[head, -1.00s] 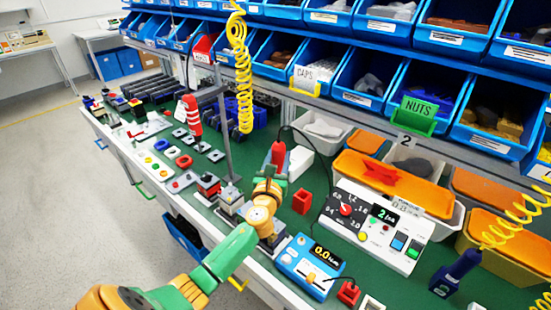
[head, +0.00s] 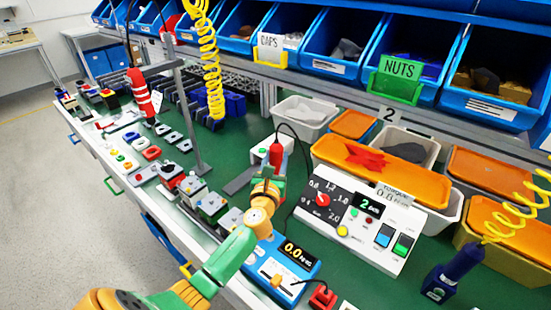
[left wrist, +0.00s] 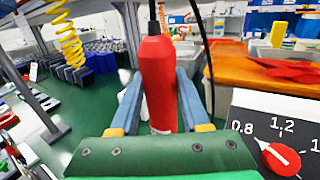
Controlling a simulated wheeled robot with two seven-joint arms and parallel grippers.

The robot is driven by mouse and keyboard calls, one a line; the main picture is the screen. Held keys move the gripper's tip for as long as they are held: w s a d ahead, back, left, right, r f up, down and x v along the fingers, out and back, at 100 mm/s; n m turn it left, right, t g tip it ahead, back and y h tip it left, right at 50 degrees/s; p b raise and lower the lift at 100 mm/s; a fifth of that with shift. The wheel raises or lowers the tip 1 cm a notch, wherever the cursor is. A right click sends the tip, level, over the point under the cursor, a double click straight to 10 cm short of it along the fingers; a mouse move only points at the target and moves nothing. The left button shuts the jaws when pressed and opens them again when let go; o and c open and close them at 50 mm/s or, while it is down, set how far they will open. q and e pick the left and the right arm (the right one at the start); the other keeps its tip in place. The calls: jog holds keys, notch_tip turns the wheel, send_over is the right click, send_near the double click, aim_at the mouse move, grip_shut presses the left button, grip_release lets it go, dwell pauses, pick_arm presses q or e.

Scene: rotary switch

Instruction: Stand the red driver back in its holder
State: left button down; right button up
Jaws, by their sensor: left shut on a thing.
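The red driver (head: 276,154) is upright in my left gripper (head: 270,174), with a black cable from its top. In the left wrist view, the red driver (left wrist: 158,80) sits between the two blue-grey fingers of my left gripper (left wrist: 157,92), which are shut on it. Its lower end is hidden by the gripper. The red open-topped block seen earlier beside the gripper is not distinguishable now; the gripper and forearm cover that area. I cannot tell whether the driver is above it or inside it. My right gripper is not in view.
A white control box (head: 350,222) with a red knob stands close to the right. A blue meter (head: 285,265) is in front. A white bin (head: 303,115) is behind.

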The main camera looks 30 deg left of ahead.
pick_arm(q)
jog(key=shift+s+a+f+b, duration=0.1)
jog(key=shift+s+f+b, duration=0.25)
jog(key=shift+f, duration=0.35)
jog(key=shift+w, duration=0.25)
jog(key=shift+f+b, duration=0.3)
jog(key=shift+f, duration=0.15)
jog(key=shift+c, duration=1.5)
grip_release()
jog(key=shift+s, duration=0.1)
